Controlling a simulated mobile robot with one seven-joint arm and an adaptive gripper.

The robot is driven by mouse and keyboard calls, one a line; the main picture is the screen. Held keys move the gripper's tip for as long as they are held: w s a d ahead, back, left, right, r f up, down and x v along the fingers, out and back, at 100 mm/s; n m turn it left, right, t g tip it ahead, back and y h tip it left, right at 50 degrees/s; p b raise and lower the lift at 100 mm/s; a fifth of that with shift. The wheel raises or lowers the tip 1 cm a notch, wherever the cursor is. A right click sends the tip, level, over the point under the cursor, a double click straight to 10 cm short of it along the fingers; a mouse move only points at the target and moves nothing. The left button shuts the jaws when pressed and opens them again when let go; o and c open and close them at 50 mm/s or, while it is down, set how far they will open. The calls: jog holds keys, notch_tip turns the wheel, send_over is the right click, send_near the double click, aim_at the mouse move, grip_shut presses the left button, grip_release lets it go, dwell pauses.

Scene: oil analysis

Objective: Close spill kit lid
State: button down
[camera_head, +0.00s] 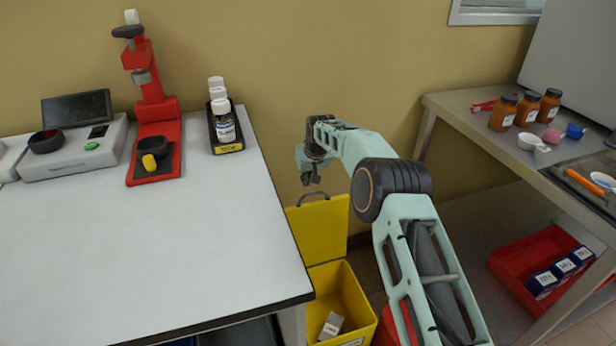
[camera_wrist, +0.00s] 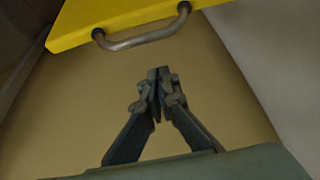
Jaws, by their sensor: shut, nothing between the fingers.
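The yellow spill kit (camera_head: 350,302) stands on the floor between the white table and the steel bench. Its yellow lid (camera_head: 325,231) is open and stands upright at the back, near the wall. A dark handle (camera_head: 314,197) is on the lid's top edge. In the wrist view the lid (camera_wrist: 110,15) and its grey handle (camera_wrist: 142,38) are at the top, beyond my fingertips. My gripper (camera_head: 311,178) is shut and empty, just above the lid's handle in the head view. In the wrist view my gripper (camera_wrist: 158,75) is apart from the handle.
The white table (camera_head: 150,260) has its right edge close to the kit's left. A small packet (camera_head: 331,326) lies inside the kit. A red container (camera_head: 388,330) is right of the kit, partly behind my arm. A steel bench (camera_head: 465,105) stands at the right.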

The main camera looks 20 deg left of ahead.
jog(key=shift+s+d+b, duration=0.4)
jog(key=shift+s+d, duration=0.75)
jog(key=shift+s, duration=0.25)
jog(key=shift+s, duration=0.1)
